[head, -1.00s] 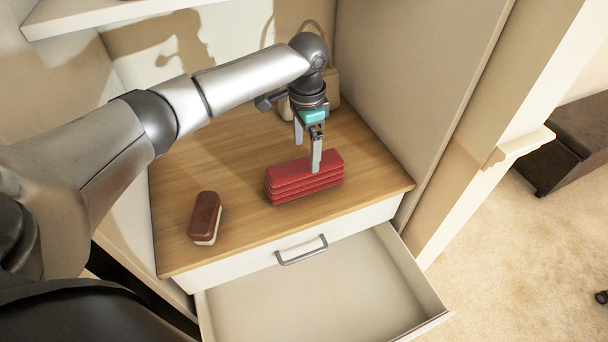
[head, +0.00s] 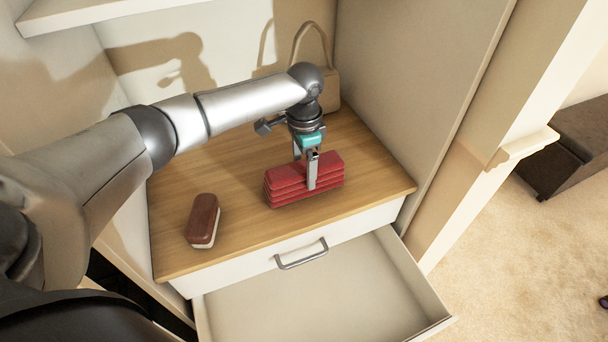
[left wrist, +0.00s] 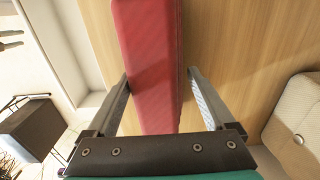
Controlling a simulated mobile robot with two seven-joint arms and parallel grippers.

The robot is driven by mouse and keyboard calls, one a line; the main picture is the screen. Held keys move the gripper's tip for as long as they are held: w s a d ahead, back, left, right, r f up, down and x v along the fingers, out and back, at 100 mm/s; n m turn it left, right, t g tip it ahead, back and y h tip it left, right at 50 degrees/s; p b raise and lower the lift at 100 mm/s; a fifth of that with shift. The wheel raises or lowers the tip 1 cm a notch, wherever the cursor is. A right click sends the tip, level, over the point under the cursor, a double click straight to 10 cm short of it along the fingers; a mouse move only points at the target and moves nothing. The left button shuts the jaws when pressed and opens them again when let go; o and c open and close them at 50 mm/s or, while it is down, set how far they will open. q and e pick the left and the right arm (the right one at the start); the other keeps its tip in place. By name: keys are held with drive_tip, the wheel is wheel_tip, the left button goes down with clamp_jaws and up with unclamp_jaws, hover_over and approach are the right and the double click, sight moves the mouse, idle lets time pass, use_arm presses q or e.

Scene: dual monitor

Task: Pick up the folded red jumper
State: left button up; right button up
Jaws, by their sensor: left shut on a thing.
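The folded red jumper (head: 283,188) lies in a flat layered stack on the wooden top of the drawer unit, near its front edge. My left gripper (head: 305,171) reaches down over it from above. One finger is on the jumper's front side, the other is mostly hidden behind it. In the left wrist view the jumper (left wrist: 150,60) runs between the two fingers (left wrist: 158,90), which are shut on it. It appears to rest on the wood still.
A brown and white brush (head: 203,220) lies left of the jumper. A beige handbag (head: 330,88) stands at the back, also in the left wrist view (left wrist: 300,115). Below, a drawer (head: 320,295) is open and looks empty. A side wall (head: 430,90) bounds the right.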

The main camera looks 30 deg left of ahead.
use_arm(q)
drive_tip(key=shift+r, duration=0.1)
drive_tip(key=c, duration=0.8)
